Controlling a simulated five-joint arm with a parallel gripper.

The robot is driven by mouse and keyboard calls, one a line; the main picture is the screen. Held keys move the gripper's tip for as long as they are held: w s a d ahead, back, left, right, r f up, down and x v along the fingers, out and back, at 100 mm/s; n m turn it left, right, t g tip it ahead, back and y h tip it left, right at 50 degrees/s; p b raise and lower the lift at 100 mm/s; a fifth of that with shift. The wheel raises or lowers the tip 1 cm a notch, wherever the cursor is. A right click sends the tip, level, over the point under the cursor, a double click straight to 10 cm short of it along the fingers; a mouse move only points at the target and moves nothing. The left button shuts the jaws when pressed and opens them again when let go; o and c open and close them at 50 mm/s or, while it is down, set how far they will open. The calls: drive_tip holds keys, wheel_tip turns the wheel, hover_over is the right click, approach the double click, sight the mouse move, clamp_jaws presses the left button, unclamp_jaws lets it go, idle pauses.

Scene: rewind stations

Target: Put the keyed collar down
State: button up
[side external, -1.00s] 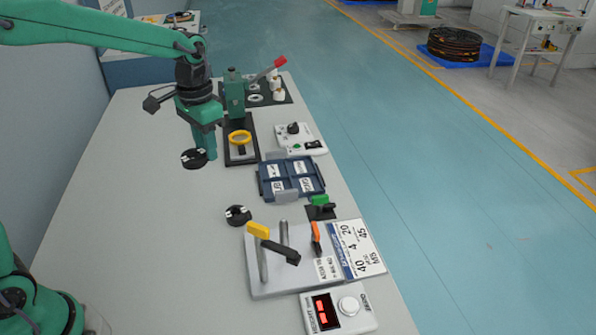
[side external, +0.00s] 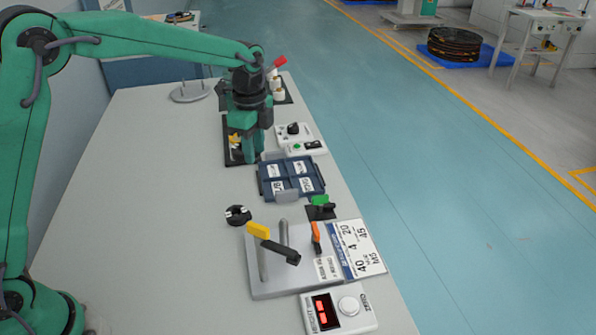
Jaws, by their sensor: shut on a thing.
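A yellow part (side external: 235,138) on the plate shows partly beside the gripper. A second black disc with white marks (side external: 238,215) lies on the table, apart from my gripper.
A grey plate with yellow-handled and orange-handled parts (side external: 275,283) stands at the front. Control boxes (side external: 300,138) and a red-display box (side external: 338,312) line the right edge. A grey pin stand (side external: 190,93) is at the back left. The table's left side is clear.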

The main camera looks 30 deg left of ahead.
drive_tip(key=w+d+f+m, duration=0.3)
drive_tip(key=d+m, duration=0.3)
drive_tip(key=m, duration=0.4)
drive_tip(key=shift+w+f+m, duration=0.4)
drive_tip(key=shift+w, duration=0.5)
approach(274, 168)
drive_tip(key=s+d+f, duration=0.2)
drive_tip(key=s, duration=0.1)
drive_tip(key=shift+s+d+f, duration=0.1)
drive_tip(key=shift+d+f, duration=0.1)
drive_tip(key=shift+d, duration=0.15)
drive_tip(key=shift+f, duration=0.1)
drive_tip(key=shift+f, duration=1.9)
drive_tip(key=shift+f, duration=0.15)
